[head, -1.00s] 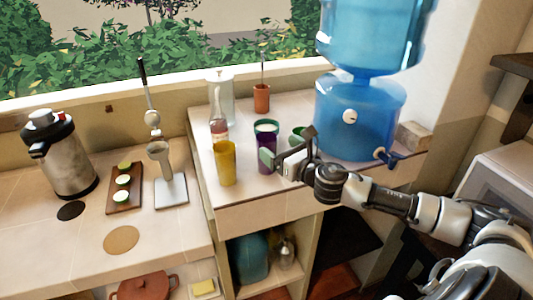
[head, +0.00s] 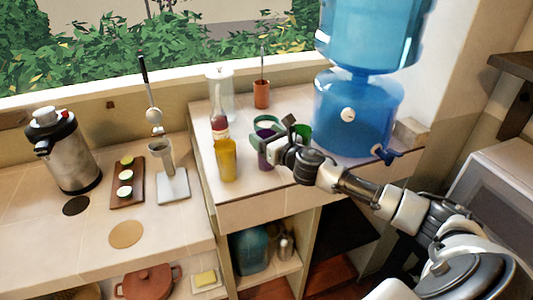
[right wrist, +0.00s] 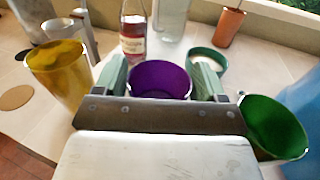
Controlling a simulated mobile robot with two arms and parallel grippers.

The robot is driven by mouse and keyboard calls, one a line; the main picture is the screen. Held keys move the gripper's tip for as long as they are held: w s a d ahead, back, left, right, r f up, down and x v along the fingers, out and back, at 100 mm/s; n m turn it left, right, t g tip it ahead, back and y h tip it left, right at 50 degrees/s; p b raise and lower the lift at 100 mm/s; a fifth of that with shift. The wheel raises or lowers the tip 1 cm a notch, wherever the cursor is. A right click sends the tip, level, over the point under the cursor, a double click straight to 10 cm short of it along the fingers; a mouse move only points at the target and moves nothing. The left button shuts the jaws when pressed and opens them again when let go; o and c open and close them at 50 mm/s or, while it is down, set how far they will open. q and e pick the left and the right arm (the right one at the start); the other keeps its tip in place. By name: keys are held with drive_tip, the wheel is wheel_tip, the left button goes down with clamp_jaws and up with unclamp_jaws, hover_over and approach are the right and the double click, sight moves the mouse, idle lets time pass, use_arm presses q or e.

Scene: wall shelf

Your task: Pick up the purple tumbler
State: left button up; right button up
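The purple tumbler (head: 265,158) stands upright on the raised counter, partly covered by my right gripper (head: 272,136). In the right wrist view the tumbler (right wrist: 160,78) shows its open rim between the two pale green fingers of my right gripper (right wrist: 160,82). One finger is on each side of it, close to the wall. The fingers are spread apart; I see no clear squeeze on the tumbler, and its lower part is hidden by the gripper body. My left gripper is not in view.
A yellow tumbler (head: 226,160) stands left of the purple one, with a bottle (head: 219,122) behind. A green cup (right wrist: 272,128) is close on the right; another green-rimmed cup (right wrist: 208,60) is behind. A blue water dispenser (head: 352,115) stands further right.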

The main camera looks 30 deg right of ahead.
drive_tip(key=c, duration=1)
drive_tip(key=shift+c, duration=0.3)
drive_tip(key=shift+r, duration=0.15)
